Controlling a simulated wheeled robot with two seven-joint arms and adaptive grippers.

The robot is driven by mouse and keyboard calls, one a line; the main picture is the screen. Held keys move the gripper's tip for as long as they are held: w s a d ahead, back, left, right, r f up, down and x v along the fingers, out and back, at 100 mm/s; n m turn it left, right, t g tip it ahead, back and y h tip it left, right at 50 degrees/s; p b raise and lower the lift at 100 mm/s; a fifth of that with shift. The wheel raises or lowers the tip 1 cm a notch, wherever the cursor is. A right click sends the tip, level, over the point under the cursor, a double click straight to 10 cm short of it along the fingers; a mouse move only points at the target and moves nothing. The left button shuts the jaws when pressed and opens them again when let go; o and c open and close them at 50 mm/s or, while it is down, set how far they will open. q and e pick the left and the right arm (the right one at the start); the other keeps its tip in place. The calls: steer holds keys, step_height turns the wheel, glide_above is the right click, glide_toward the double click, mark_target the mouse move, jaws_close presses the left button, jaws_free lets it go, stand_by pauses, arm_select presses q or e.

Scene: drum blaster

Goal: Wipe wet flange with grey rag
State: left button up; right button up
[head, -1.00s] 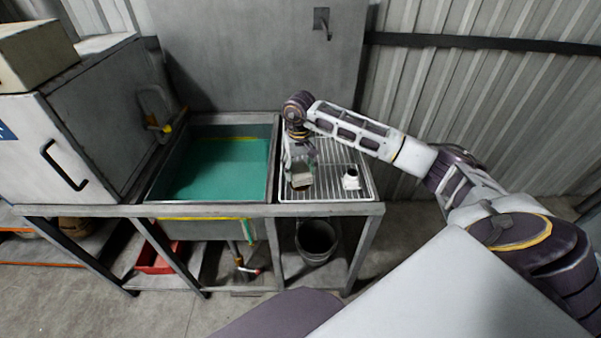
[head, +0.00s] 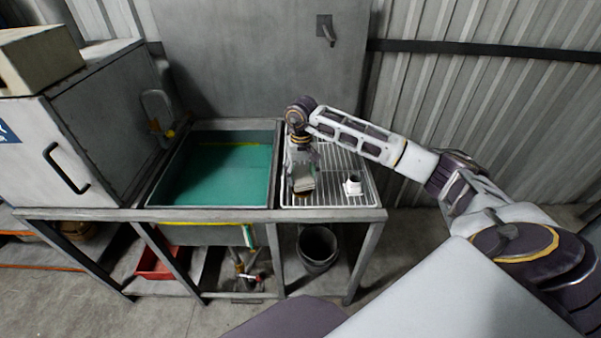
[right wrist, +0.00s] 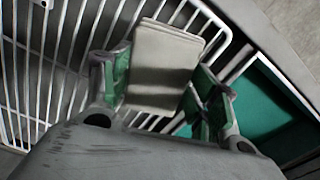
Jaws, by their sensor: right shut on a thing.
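My right gripper (head: 302,168) is over the left part of the wire drain rack, pointing down. It is shut on the grey rag (head: 304,184), a flat folded pad. In the right wrist view the rag (right wrist: 165,55) sits between the two green-padded fingers (right wrist: 163,85), with the rack bars behind it. A small pale fitting with a dark round opening, which looks like the flange (head: 352,186), stands on the rack to the right of the rag, apart from it. Whether it is wet cannot be told. What lies directly under the rag is mostly hidden. My left gripper is not in view.
The wire rack (head: 335,160) is otherwise largely clear. A sink of green liquid (head: 225,175) adjoins it on the left, beside a grey cabinet (head: 95,150). A dark bucket (head: 317,246) stands below the rack. A metal wall rises behind.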

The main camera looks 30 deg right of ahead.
mark_target(304, 182)
steer(key=shift+s+a, duration=0.15)
steer(key=shift+s, duration=0.45)
steer(key=shift+s+a, duration=0.1)
steer(key=shift+s, duration=0.2)
steer(key=shift+s+a, duration=0.1)
steer(key=shift+s, duration=0.25)
steer(key=shift+s+a, duration=0.15)
steer(key=shift+s, duration=0.35)
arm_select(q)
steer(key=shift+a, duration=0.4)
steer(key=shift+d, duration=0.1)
arm_select(e)
steer(key=shift+w, duration=0.1)
steer(key=shift+w+d+b, duration=0.2)
steer(key=shift+w+b, duration=0.05)
steer(key=shift+w, duration=0.25)
steer(key=shift+w+d+b, duration=0.15)
steer(key=shift+w+b, duration=0.1)
steer(key=shift+w, duration=0.2)
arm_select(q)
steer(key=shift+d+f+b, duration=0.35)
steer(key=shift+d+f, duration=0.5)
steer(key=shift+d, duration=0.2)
arm_select(e)
steer(key=shift+w+d, duration=0.25)
steer(key=shift+w, duration=0.8)
